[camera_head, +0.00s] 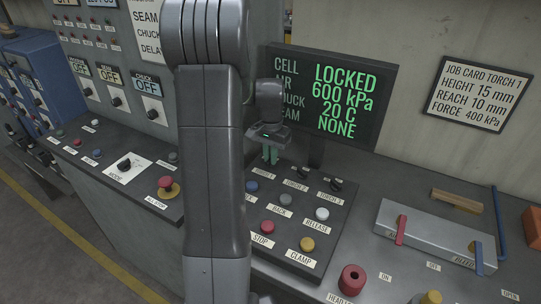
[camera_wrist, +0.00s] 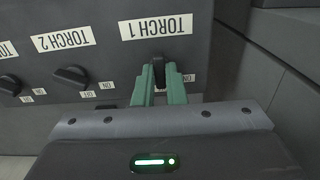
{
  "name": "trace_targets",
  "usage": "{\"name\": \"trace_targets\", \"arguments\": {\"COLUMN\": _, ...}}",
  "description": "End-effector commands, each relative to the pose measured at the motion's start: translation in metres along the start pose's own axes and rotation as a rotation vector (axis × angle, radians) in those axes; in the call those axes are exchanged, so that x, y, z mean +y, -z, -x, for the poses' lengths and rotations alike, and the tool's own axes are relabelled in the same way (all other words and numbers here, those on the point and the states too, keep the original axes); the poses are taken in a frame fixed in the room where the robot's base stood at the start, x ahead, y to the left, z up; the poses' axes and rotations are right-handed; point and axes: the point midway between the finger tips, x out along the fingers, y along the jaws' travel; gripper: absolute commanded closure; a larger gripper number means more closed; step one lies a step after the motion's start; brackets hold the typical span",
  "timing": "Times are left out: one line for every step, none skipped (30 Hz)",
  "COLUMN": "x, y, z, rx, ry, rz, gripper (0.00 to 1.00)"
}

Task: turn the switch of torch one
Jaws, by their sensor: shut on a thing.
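The torch one switch is a black knob (camera_wrist: 158,70) below its upside-down TORCH 1 label (camera_wrist: 157,26) in the wrist view. The green fingers of my gripper (camera_wrist: 160,82) are on either side of it and shut on it. In the head view my gripper (camera_head: 270,155) reaches down to the back left of the button panel (camera_head: 318,232), hiding the torch one switch. The torch two switch (camera_wrist: 70,77) is a black knob, clear of the fingers.
The torch three switch (camera_head: 336,185) is on the same panel. Several coloured buttons lie in front. A screen (camera_head: 335,98) behind reads LOCKED, 600 kPa, 20 C, NONE. A job card (camera_head: 473,94) hangs on the wall. A grey box with red and blue levers (camera_head: 435,235) is at right.

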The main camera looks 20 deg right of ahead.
Motion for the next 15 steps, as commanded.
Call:
{"name": "trace_targets", "arguments": {"x": -0.0003, "y": 0.0010, "z": 0.0014, "rx": 0.004, "ry": 0.001, "rz": -0.003, "gripper": 1.00}}
{"name": "trace_targets", "arguments": {"x": -0.0003, "y": 0.0010, "z": 0.0014, "rx": 0.004, "ry": 0.001, "rz": -0.004, "gripper": 1.00}}
{"name": "trace_targets", "arguments": {"x": -0.0003, "y": 0.0010, "z": 0.0014, "rx": 0.004, "ry": 0.001, "rz": -0.004, "gripper": 1.00}}
{"name": "trace_targets", "arguments": {"x": -0.0003, "y": 0.0010, "z": 0.0014, "rx": 0.004, "ry": 0.001, "rz": -0.004, "gripper": 1.00}}
{"name": "trace_targets", "arguments": {"x": -0.0003, "y": 0.0010, "z": 0.0014, "rx": 0.004, "ry": 0.002, "rz": -0.004, "gripper": 1.00}}
{"name": "trace_targets", "arguments": {"x": -0.0003, "y": 0.0011, "z": 0.0015, "rx": 0.004, "ry": 0.002, "rz": -0.004, "gripper": 1.00}}
{"name": "trace_targets", "arguments": {"x": -0.0003, "y": 0.0011, "z": 0.0015, "rx": 0.004, "ry": 0.002, "rz": -0.004, "gripper": 1.00}}
{"name": "trace_targets", "arguments": {"x": -0.0003, "y": 0.0011, "z": 0.0015, "rx": 0.004, "ry": 0.002, "rz": -0.004, "gripper": 1.00}}
{"name": "trace_targets", "arguments": {"x": -0.0003, "y": 0.0011, "z": 0.0015, "rx": 0.004, "ry": 0.002, "rz": -0.004, "gripper": 1.00}}
{"name": "trace_targets", "arguments": {"x": -0.0003, "y": 0.0011, "z": 0.0015, "rx": 0.004, "ry": 0.002, "rz": -0.004, "gripper": 1.00}}
{"name": "trace_targets", "arguments": {"x": -0.0003, "y": 0.0011, "z": 0.0015, "rx": 0.004, "ry": 0.002, "rz": -0.004, "gripper": 0.87}}
{"name": "trace_targets", "arguments": {"x": -0.0003, "y": 0.0011, "z": 0.0015, "rx": 0.004, "ry": 0.002, "rz": -0.004, "gripper": 0.79}}
{"name": "trace_targets", "arguments": {"x": -0.0003, "y": 0.0010, "z": 0.0014, "rx": 0.004, "ry": 0.002, "rz": -0.004, "gripper": 0.73}}
{"name": "trace_targets", "arguments": {"x": -0.0003, "y": 0.0010, "z": 0.0013, "rx": 0.004, "ry": 0.001, "rz": -0.003, "gripper": 0.68}}
{"name": "trace_targets", "arguments": {"x": -0.0002, "y": 0.0009, "z": 0.0012, "rx": 0.003, "ry": 0.001, "rz": -0.003, "gripper": 0.67}}
